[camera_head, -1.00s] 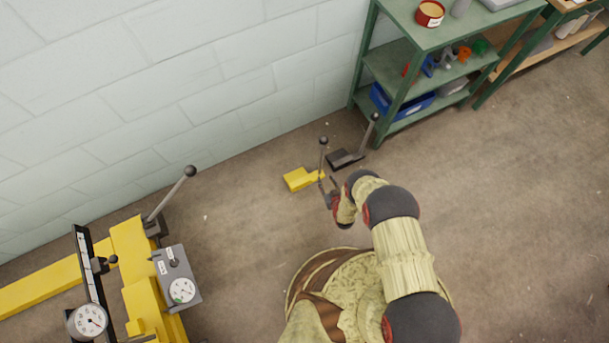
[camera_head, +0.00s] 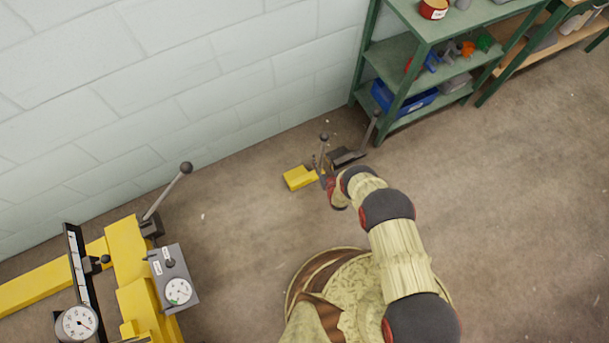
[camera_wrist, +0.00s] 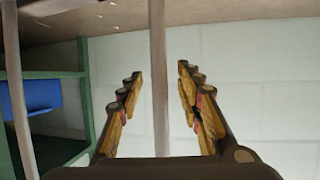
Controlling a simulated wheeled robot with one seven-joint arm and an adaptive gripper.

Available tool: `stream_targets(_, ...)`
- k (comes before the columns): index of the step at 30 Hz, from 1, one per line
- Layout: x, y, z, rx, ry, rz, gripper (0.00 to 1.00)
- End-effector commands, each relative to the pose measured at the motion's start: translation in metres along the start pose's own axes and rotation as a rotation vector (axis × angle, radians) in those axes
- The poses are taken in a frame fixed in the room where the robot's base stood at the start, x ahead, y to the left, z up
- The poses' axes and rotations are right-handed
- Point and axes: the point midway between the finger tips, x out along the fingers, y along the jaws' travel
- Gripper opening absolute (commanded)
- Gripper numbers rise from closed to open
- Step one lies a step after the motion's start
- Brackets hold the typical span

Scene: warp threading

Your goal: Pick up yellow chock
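The yellow chock (camera_head: 300,177) lies on the floor near the wall in the head view, with a thin grey upright handle topped by a dark ball (camera_head: 324,137) at its right end. My gripper (camera_head: 327,179) is at the chock's right side, close to the handle. In the wrist view my gripper (camera_wrist: 160,95) is open, with one finger on each side of a grey vertical rod (camera_wrist: 159,80), apparently the handle. Gaps show between the rod and both fingers. The chock's yellow body does not show in the wrist view.
A dark chock (camera_head: 346,157) with its own handle stands just right of the yellow one. Beyond it is a green shelf (camera_head: 407,92) with a blue bin (camera_head: 412,97). A yellow machine (camera_head: 130,255) with gauges stands at the left. The floor between is clear.

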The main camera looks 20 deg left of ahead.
Motion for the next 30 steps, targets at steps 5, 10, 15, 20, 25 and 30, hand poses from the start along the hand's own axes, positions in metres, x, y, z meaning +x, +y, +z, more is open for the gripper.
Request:
stream_targets(5,-0.0001,0.0003,-0.0015,0.000,0.001,0.000,0.35)
stream_targets(10,-0.0003,0.0004,-0.0014,0.000,0.000,0.001,0.26)
stream_targets(15,-0.0004,0.0004,-0.0013,0.000,0.000,0.001,0.16)
stream_targets(20,-0.0004,0.0004,-0.0012,0.000,0.000,0.001,0.07)
stream_targets(25,-0.0004,0.0004,-0.0012,0.000,0.000,0.001,0.00)
stream_targets(30,-0.0004,0.0004,-0.0011,0.000,0.000,0.001,0.00)
